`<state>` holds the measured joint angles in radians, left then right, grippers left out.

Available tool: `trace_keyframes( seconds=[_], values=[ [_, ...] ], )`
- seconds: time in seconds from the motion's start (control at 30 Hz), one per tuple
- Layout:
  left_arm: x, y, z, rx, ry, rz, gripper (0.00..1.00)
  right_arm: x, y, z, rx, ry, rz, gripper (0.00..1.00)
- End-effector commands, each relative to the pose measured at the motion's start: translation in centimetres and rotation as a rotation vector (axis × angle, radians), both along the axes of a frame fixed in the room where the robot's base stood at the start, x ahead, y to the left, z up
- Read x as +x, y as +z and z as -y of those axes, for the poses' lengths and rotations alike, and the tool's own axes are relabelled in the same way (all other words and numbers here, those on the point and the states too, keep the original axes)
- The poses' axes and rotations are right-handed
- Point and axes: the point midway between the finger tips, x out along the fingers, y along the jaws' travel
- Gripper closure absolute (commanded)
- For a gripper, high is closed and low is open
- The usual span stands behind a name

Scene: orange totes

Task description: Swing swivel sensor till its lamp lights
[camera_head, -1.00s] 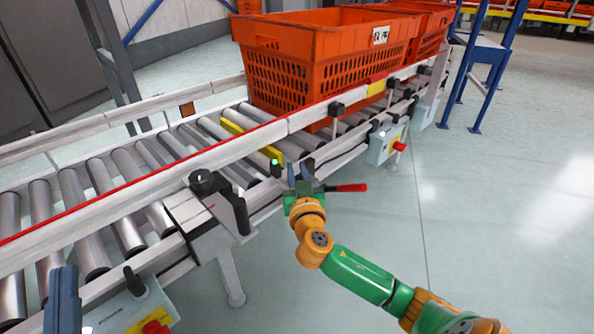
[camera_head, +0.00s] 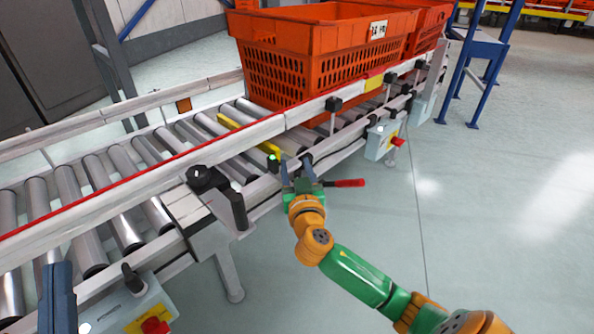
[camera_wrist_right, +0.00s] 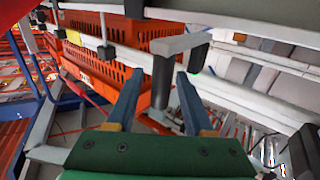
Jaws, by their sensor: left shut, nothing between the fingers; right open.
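The swivel sensor is a small dark block (camera_head: 273,166) at the conveyor's near rail, and a green lamp (camera_head: 273,157) on its top is lit. My right gripper (camera_head: 296,168) is open just to the right of the sensor, its two blue fingers pointing at the rail. In the right wrist view its fingers (camera_wrist_right: 160,75) stand apart, with a dark post (camera_wrist_right: 162,88) showing between and beyond them. Whether a finger touches the sensor cannot be told. My left gripper (camera_head: 60,297) is at the lower left, shut and empty, only partly in view.
Orange totes (camera_head: 320,50) stand on the roller conveyor (camera_head: 125,225), behind its near rail. A red-handled lever (camera_head: 345,183) sticks out beside my right gripper. A black knob (camera_head: 203,178) sits on the rail. A control box (camera_head: 380,142) hangs further right.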

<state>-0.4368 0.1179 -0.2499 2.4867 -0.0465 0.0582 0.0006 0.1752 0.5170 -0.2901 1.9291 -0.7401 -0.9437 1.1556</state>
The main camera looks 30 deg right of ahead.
Motion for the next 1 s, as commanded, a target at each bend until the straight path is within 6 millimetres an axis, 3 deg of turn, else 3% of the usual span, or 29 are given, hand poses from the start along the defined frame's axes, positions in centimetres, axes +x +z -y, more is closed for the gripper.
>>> trace_keyframes(
  seconds=[0.2,0.33,0.83,0.93,1.0],
  values=[
    [2.0,-4.6,-0.3,0.062,0.024,-0.266,1.0,-3.4,0.1,-1.7,0.004,0.001,-0.003,0.48],
    [2.4,-6.5,-0.5,0.083,0.033,-0.364,1.0,-5.2,0.0,-2.5,0.002,0.0,-0.002,0.48],
    [2.5,-7.4,-0.5,0.092,0.034,-0.402,1.0,-5.7,-0.1,-2.7,0.0,-0.002,-0.01,0.48],
    [2.9,-10.1,-0.7,0.123,0.044,-0.536,1.0,-6.4,-2.9,-2.8,0.008,-0.004,-0.155,0.48],
    [2.7,-14.8,-1.3,0.17,0.057,-0.747,1.0,-8.2,-7.2,-3.3,0.021,0.013,-0.382,0.48]
  ],
)
